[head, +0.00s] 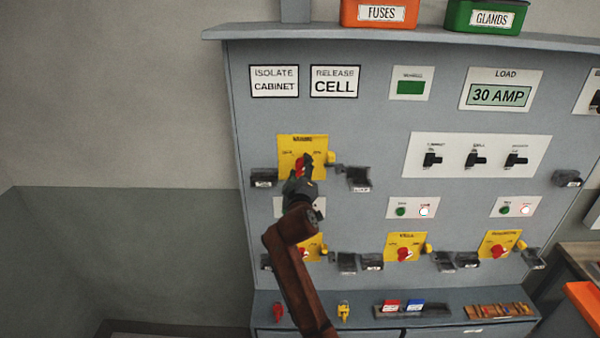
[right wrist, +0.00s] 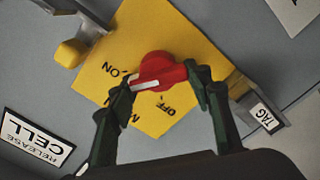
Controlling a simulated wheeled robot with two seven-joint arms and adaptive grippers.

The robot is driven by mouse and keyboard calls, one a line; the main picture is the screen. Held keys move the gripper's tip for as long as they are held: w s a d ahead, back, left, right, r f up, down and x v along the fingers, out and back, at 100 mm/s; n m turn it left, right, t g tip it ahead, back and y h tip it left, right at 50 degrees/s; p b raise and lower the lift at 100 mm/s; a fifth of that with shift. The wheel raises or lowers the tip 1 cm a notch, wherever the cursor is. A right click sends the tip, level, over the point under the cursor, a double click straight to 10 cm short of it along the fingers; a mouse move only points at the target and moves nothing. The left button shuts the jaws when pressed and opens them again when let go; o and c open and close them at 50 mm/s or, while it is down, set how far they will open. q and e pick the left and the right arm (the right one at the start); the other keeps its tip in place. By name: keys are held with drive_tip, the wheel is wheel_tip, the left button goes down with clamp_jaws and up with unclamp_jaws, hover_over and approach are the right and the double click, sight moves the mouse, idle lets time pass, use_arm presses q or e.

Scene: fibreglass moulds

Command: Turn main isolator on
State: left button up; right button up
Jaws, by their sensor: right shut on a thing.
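The main isolator is a yellow plate (head: 288,144) at the upper left of the grey cabinet, with a red rotary handle (head: 299,168). My right gripper (head: 302,179) reaches it from below and covers part of it. In the right wrist view, the gripper (right wrist: 163,82) is shut on the red handle (right wrist: 158,70), one finger on each side. The handle's white stripe lies between the ON and OFF marks on the yellow plate (right wrist: 165,30). My left gripper is out of view.
Dark tagged hasps (head: 358,178) flank the isolator, and a yellow stub (head: 331,158) sits at its right edge. Two more yellow isolators (head: 405,240) (head: 499,238) are lower right; another behind my arm is partly hidden. A shelf (head: 420,36) with bins overhangs the panel.

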drive_tip(key=shift+d+f+m+b, duration=0.15)
drive_tip(key=shift+m+b, duration=0.15)
drive_tip(key=shift+m, duration=0.7)
drive_tip(key=o, duration=1.2)
drive_tip(key=shift+c, duration=0.2)
drive_tip(key=shift+r, duration=0.25)
wheel_tip(320, 180, up, 10)
drive_tip(key=shift+f, duration=0.15)
